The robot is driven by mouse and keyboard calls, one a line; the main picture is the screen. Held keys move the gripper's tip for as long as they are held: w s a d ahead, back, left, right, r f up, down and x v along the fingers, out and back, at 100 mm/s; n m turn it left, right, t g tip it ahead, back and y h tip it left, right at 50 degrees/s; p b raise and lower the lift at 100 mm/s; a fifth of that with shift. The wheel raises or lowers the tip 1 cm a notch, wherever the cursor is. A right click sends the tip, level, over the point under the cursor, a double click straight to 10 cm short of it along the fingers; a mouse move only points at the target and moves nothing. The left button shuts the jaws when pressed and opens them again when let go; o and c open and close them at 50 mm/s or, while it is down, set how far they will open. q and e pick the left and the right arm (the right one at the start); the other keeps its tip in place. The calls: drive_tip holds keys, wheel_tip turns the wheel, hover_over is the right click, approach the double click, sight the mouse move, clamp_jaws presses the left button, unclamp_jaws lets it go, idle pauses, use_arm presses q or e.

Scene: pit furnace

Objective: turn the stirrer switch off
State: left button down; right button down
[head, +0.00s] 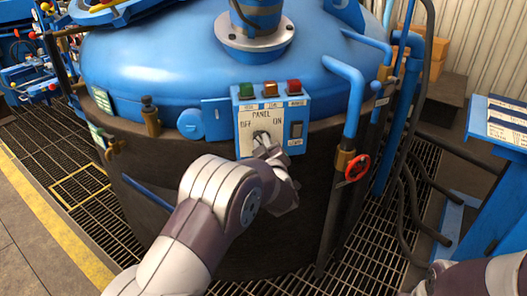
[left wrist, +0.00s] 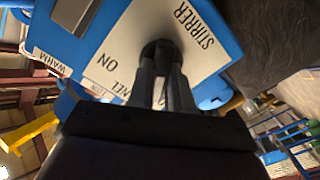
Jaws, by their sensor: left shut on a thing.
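The stirrer switch is a dark round knob (head: 261,135) on the white plate of a blue control panel (head: 236,110) on the furnace's side. OFF is printed at the plate's left and ON at its right. My left gripper (head: 266,147) is at the knob from below right, its fingers shut on it. In the left wrist view the two dark fingers (left wrist: 165,90) close on the knob (left wrist: 160,48), beside the words STIRRER and ON. The fingers hide much of the knob, so I cannot tell which way it points. My right gripper is out of view.
Green, amber and red lamps (head: 270,89) top the panel, and a dark rocker switch (head: 297,129) is at its right. A blue pipe (head: 355,95) with a red valve wheel (head: 357,167) stands to the right. Grating (head: 95,205) surrounds the furnace (head: 150,75).

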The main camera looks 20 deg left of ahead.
use_arm(q)
drive_tip(key=shift+f+n+b, duration=0.15)
drive_tip(key=shift+n+b, duration=0.7)
drive_tip(key=shift+n, duration=0.25)
drive_tip(key=c, duration=1)
unclamp_jaws()
drive_tip(key=shift+c, duration=0.2)
drive_tip(key=p+v, duration=0.1)
drive_tip(key=v, duration=1.1)
drive_tip(key=shift+s, duration=0.35)
drive_tip(key=shift+d, duration=0.1)
